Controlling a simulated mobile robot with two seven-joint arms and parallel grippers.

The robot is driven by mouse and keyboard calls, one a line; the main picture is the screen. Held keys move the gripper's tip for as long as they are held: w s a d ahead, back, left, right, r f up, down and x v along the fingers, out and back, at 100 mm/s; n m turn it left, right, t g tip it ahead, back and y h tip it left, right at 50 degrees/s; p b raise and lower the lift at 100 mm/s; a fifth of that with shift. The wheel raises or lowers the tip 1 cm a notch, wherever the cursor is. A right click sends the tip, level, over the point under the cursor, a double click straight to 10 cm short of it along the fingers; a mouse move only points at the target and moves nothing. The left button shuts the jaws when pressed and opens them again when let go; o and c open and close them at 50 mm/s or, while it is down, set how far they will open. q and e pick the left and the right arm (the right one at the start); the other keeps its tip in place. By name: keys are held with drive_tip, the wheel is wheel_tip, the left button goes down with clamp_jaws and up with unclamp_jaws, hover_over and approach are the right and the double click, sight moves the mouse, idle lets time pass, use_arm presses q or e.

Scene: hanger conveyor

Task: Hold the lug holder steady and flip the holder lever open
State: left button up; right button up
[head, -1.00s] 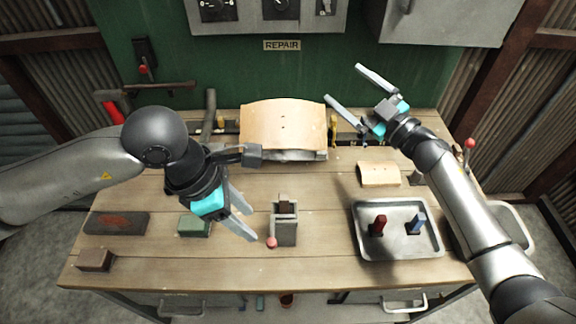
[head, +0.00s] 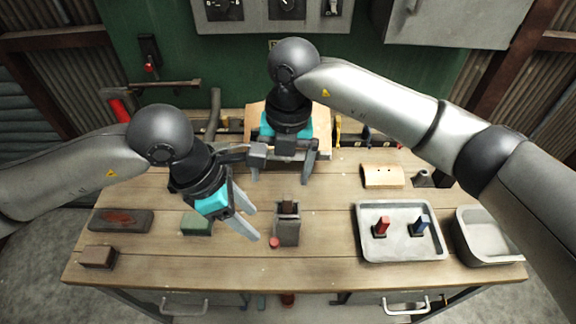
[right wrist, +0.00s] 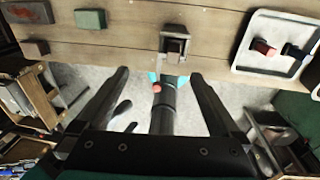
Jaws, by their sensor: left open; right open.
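The lug holder (head: 287,233) is a small grey block with a brown piece in its top, standing upright mid-table. Its lever ends in a red knob (head: 274,242) low at the holder's front left. In the right wrist view the holder (right wrist: 173,47) and the red knob (right wrist: 157,88) also show. My left gripper (head: 254,222) is open just left of the holder, apart from it, with empty fingers. My right gripper (head: 283,179) is open and empty above and behind the holder, fingers pointing down. Its two fingers frame the red knob in the right wrist view (right wrist: 158,76).
A grey tray (head: 364,245) with a red and a blue piece lies to the right, beside an empty grey bin (head: 485,240). A green block (head: 196,223) lies left of the holder. A curved wooden piece (head: 382,177) lies at the back right.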

sight(288, 211)
drive_tip(key=shift+w+d+h, duration=0.25)
drive_tip(key=shift+d+h, duration=0.25)
drive_tip(key=shift+d, duration=0.15)
drive_tip(key=shift+d+f, duration=0.1)
drive_tip(key=shift+f, duration=0.25)
wheel_tip(288, 211, down, 14)
drive_tip(key=shift+f, duration=0.15)
drive_tip(key=shift+c, duration=0.2)
